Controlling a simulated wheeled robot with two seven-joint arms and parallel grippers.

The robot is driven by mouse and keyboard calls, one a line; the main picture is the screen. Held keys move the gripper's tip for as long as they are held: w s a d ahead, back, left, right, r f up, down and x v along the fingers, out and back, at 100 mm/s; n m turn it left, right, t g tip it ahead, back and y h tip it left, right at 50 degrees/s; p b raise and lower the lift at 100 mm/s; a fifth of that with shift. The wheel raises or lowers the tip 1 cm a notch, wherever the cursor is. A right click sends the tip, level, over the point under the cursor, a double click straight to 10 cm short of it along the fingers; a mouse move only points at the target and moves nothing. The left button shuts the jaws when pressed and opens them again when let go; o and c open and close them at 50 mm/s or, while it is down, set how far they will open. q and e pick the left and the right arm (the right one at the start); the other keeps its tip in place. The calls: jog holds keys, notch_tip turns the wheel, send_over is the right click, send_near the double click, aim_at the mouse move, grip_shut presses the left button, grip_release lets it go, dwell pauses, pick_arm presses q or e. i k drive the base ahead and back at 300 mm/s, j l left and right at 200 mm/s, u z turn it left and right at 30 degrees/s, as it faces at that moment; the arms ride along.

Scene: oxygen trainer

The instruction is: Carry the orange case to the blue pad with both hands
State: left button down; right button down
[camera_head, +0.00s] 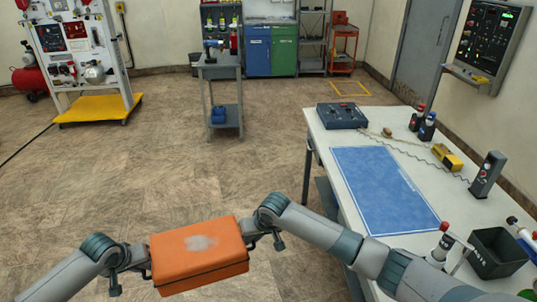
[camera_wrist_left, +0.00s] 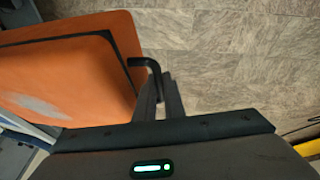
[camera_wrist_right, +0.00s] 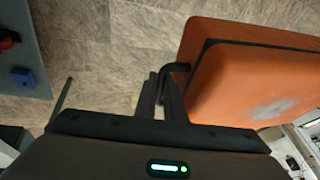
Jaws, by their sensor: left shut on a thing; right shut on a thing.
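The orange case (camera_head: 198,254) has a pale worn patch on top and a black handle at each end. It hangs between my two grippers over the floor, left of the table, roughly level. My left gripper (camera_head: 143,268) is shut on the handle at the case's left end; this handle also shows in the left wrist view (camera_wrist_left: 152,72). My right gripper (camera_head: 256,240) is shut on the handle at the right end, also seen in the right wrist view (camera_wrist_right: 170,76). The blue pad (camera_head: 383,190) lies flat and bare on the white table (camera_head: 322,128), right of the case.
On the table, a dark box (camera_head: 342,115) stands behind the pad, and a yellow device (camera_head: 447,157) and a dark handset (camera_head: 487,174) stand right of it. A black bin (camera_head: 497,253) and a bottle (camera_head: 440,243) are near the pad's front. Open floor lies behind the case.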

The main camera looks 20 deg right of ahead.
aim_at(378, 182)
jog(key=i+j+z, duration=0.65)
jog(key=j, duration=0.25)
jog(key=i+j+z, duration=0.15)
jog(key=j+z, duration=0.2)
jog(key=i+j+z, duration=0.15)
jog(key=j+z, duration=0.2)
